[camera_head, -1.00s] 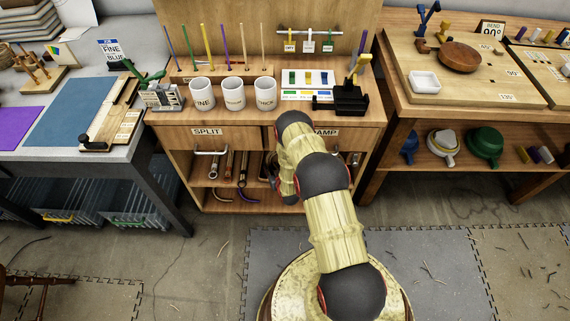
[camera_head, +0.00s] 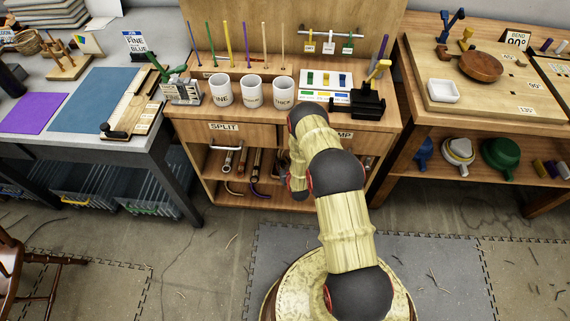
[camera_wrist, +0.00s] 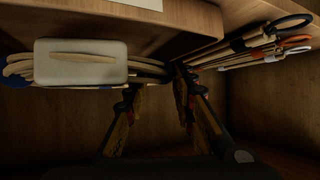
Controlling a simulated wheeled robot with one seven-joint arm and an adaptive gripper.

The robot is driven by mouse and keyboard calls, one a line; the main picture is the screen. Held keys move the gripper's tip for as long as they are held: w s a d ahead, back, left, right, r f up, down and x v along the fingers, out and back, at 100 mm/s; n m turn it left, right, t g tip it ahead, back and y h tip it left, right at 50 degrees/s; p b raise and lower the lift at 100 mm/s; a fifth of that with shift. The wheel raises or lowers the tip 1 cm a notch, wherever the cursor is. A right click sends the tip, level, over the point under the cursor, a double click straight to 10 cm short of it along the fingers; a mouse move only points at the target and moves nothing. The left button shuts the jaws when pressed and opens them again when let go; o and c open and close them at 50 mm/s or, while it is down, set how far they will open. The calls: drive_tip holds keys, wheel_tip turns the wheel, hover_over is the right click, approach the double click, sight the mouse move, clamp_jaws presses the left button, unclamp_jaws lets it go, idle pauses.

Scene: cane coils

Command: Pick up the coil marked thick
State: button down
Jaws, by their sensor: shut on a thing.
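In the wrist view, a coil of pale cane strands (camera_wrist: 18,68) with dark blue binding lies across the left. A large pale tag (camera_wrist: 80,70) with one thick tan stroke hangs in front of it and carries no readable word. My gripper (camera_wrist: 155,82) has its two fingers around the coil's right end and is shut on it. The exact contact is dark. In the head view my arm hides my gripper, which is at the open lower bay of the wooden cabinet (camera_head: 190,165).
Another bundle of cane (camera_wrist: 245,52) with dark and orange ties lies at upper right in the wrist view. Wooden walls enclose the bay closely. Cups labelled FINE and THICK (camera_head: 283,90) stand on the cabinet top.

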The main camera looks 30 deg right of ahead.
drive_tip(key=s+a+r+p, duration=0.2)
drive_tip(key=a+r+p, duration=0.3)
drive_tip(key=a+r, duration=0.3)
drive_tip(key=a, duration=0.4)
drive_tip(key=shift+s+a+r, duration=0.35)
drive_tip(key=shift+a+r, duration=0.05)
drive_tip(key=shift+s, duration=0.1)
